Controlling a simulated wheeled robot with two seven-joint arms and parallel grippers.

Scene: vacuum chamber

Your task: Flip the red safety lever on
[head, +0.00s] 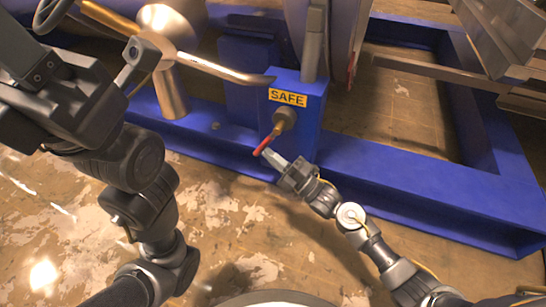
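The red safety lever (267,140) hangs from a brass pivot on the front of a blue box (309,108). Its red handle slants down and to the left. A yellow label (288,97) reading "SAFE" is above the pivot. My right gripper (268,155) is just below the lever, with its fingertips at or very near the lower end of the red handle. I cannot tell whether they touch it, nor how far apart the fingers are. My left gripper (137,62) is at the upper left, well away from the lever; its finger opening is unclear.
A blue floor frame (400,189) runs across behind my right gripper. A metal post with a long spoke (215,70) reaches in from the left above the box. Metal beams (440,68) stand at the upper right. The worn floor (230,215) between my arms is clear.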

